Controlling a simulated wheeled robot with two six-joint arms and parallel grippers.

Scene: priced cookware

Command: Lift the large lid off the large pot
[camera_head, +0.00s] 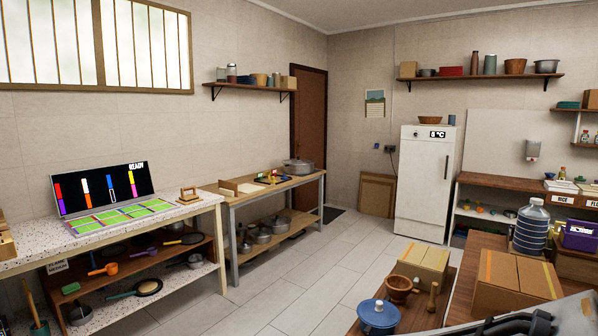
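A wide grey metal pot (298,169) stands at the far end of the wooden-topped table, with what looks like a lid on it. It is small and far off, so the lid's edge is hard to make out. Several grey pots (262,234) stand on that table's lower shelf, some apparently lidded. A blue pot (374,323) with a blue lid (379,312) on it stands near the bottom edge. I cannot tell for sure which pot is the large one. No gripper fingers show, and neither gripper is near the grey pot.
A speckled counter (20,255) with a screen (101,188) stands at left, pans beneath it. Cardboard boxes (514,279), a brown mortar (398,287) and a water bottle (530,228) crowd the lower right. The tiled floor (310,278) in the middle is clear.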

